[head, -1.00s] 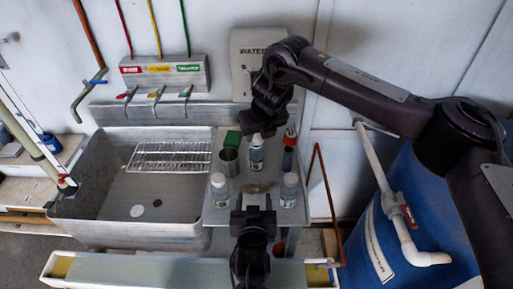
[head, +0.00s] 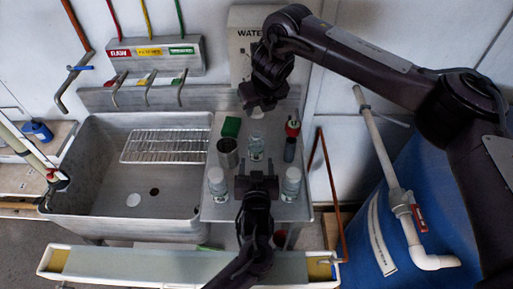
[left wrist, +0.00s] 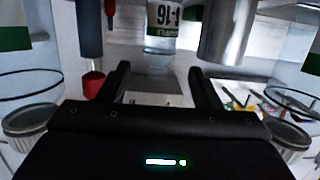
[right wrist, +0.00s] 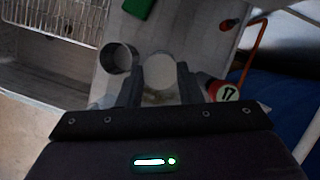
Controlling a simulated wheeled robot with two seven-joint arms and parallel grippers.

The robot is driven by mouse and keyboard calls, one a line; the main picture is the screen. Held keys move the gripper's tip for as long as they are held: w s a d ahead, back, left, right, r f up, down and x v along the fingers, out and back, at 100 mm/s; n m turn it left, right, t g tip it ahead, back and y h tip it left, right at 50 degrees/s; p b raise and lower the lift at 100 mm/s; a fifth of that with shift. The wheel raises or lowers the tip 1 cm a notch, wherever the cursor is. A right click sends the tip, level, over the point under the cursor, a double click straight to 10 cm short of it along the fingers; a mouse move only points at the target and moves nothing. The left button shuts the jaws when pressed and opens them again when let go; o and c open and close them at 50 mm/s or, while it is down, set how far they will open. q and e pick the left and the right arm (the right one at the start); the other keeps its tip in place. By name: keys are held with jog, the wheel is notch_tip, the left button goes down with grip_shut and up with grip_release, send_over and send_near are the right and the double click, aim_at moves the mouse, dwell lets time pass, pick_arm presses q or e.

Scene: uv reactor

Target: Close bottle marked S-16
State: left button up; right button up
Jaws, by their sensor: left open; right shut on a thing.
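The clear bottle (head: 256,149) stands upright on the metal counter (head: 240,207) beside the sink. Its label, ending in 16, is upside down in the left wrist view (left wrist: 158,20). My left gripper (head: 257,180) is open just in front of it, apart from it, with its fingers (left wrist: 158,85) either side of its line. My right gripper (head: 259,106) is above and behind the bottle, shut on a pale round cap (right wrist: 160,70). In the head view the cap (head: 257,113) shows under the fingers, clear of the bottle's top.
White-capped bottles stand at left (head: 217,184) and right (head: 291,184). A steel cup (head: 228,153), green box (head: 231,127) and dark red-topped tool (head: 291,141) surround the bottle. The sink (head: 125,210) with a wire rack (head: 165,144) lies left. A blue barrel (head: 385,210) is right.

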pick_arm(q)
jog(key=x, duration=0.9)
jog(key=shift+r, duration=0.1)
pick_arm(e)
jog(key=shift+s, duration=0.1)
pick_arm(q)
jog(key=c, duration=1.2)
pick_arm(e)
send_over(256, 130)
jog(key=s, duration=0.1)
jog(key=shift+d+f, duration=0.15)
jog(key=shift+f, duration=1.05)
jog(key=shift+d+f, duration=0.15)
jog(key=shift+f, duration=1.05)
jog(key=shift+f, duration=0.1)
jog(key=shift+f, duration=0.75)
pick_arm(q)
grip_shut()
pick_arm(e)
jog(key=shift+f, duration=0.6)
